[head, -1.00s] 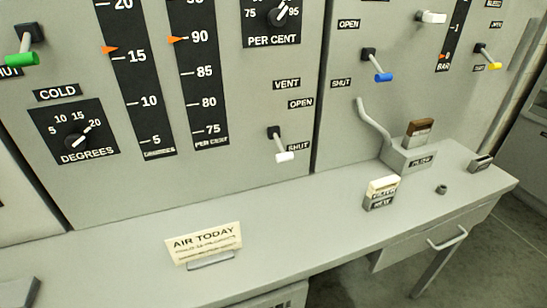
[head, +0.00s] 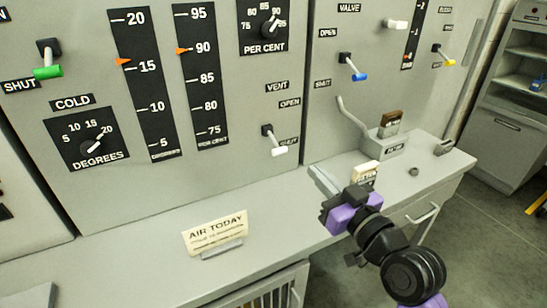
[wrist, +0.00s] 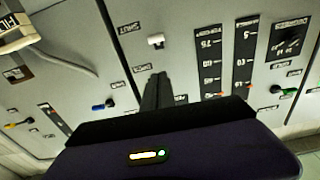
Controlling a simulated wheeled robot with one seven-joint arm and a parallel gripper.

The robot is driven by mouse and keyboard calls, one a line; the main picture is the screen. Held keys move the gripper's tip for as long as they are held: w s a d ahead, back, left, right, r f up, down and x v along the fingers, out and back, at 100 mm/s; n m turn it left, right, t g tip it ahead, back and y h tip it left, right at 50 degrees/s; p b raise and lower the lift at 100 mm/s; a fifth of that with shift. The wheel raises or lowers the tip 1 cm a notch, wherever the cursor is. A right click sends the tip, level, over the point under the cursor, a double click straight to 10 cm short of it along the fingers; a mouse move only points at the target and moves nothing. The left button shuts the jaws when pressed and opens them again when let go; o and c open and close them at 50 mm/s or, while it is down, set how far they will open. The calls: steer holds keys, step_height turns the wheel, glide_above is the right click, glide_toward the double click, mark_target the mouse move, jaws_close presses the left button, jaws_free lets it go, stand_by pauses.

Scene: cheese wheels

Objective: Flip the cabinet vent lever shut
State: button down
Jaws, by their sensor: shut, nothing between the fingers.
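The vent lever (head: 279,150) is a short arm with a white handle on the grey cabinet front. It points down beside the SHUT label, below the VENT (head: 277,87) and OPEN labels. In the wrist view, which is upside down, the lever (wrist: 155,41) shows just beyond my fingertips. My gripper (head: 320,177) is shut and empty, in front of the desk, below and to the right of the lever and apart from it in the head view. In the wrist view its closed dark fingers (wrist: 156,78) reach toward the lever.
A grey desk (head: 130,240) runs below the cabinet. An AIR TODAY card (head: 216,231) stands on it. My gripper partly hides a cream-topped block (head: 367,170); a brown block (head: 391,119) sits in a holder. Blue (head: 359,77) and green (head: 47,72) levers stick out from the cabinet.

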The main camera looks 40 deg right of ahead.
steer(key=p, duration=0.2)
glide_toward(281, 153)
step_height(281, 153, up, 5)
steer(key=w+d, duration=0.1)
steer(key=w, duration=0.2)
steer(key=shift+w+d+f, duration=0.25)
steer(key=shift+w+f, duration=0.55)
steer(key=shift+w, duration=0.1)
steer(key=shift+w+d+f, duration=0.25)
steer(key=shift+w+f, duration=0.55)
steer(key=shift+w, duration=0.1)
steer(key=shift+f, duration=0.1)
steer(key=f+b, duration=0.1)
steer(key=b, duration=0.4)
steer(key=shift+w+f+t, duration=0.1)
steer(key=shift+f+t, duration=0.1)
steer(key=shift+t, duration=0.2)
steer(key=t+b, duration=0.1)
steer(key=b, duration=0.4)
steer(key=shift+w+f, duration=0.1)
steer(key=shift+f, duration=0.2)
steer(key=shift+r, duration=0.15)
